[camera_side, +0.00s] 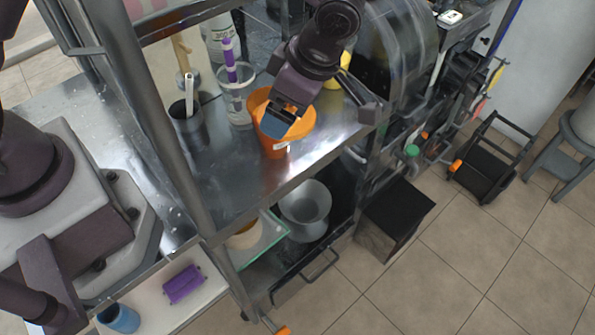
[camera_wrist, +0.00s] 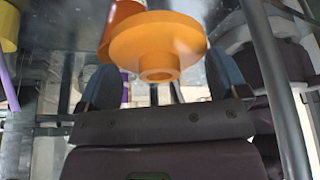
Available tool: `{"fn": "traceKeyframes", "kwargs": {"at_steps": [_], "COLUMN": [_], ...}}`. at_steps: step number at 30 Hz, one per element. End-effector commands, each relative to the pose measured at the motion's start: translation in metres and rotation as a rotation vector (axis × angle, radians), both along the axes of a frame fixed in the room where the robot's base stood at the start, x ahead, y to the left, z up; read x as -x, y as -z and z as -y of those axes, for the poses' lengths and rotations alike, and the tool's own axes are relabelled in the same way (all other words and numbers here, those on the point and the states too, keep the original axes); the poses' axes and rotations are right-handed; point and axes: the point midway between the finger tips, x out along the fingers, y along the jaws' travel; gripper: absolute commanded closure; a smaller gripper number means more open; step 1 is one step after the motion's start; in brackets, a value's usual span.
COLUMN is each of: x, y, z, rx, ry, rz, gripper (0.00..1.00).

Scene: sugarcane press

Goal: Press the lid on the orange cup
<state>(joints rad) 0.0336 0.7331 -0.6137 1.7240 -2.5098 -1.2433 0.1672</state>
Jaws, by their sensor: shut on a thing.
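The orange cup (camera_side: 273,149) stands on the metal shelf near its front edge. Part of it also shows in the wrist view (camera_wrist: 120,22), behind the lid. The orange lid (camera_wrist: 158,48) is a wide disc with a short hollow stub, between my two blue fingers in the wrist view. My gripper (camera_side: 278,122) reaches down from above at the cup's top in the side view, shut on the lid. The fingers hide part of the cup's top and the lid there, so I cannot tell whether the lid is seated on the cup.
A clear cup (camera_side: 238,108) with a purple-handled tool and a dark metal cup (camera_side: 187,125) stand left of the orange cup. A steel post (camera_side: 160,120) rises at the shelf's left. The front edge has a narrow clear strip.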

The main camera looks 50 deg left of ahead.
Motion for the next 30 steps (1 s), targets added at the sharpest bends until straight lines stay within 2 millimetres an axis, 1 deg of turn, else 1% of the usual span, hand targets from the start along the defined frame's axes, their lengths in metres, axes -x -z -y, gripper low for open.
{"fn": "traceKeyframes", "kwargs": {"at_steps": [1,3,6,9,11,14,17,30], "x": [-0.008,-0.014,-0.020,-0.023,-0.024,-0.024,-0.024,-0.024], "y": [-0.014,-0.027,-0.040,-0.047,-0.048,-0.045,-0.037,0.004], "z": [-0.017,-0.035,-0.054,-0.065,-0.068,-0.070,-0.070,-0.069], "rx": [0.001,0.002,0.002,0.003,0.004,0.003,0.002,0.002], "ry": [-0.050,-0.102,-0.156,-0.188,-0.198,-0.202,-0.200,-0.200], "rz": [0.005,0.003,0.001,0.000,-0.001,-0.002,-0.004,-0.002], "gripper": [0.29,0.29,0.29,0.29,0.29,0.29,0.29,0.29]}}
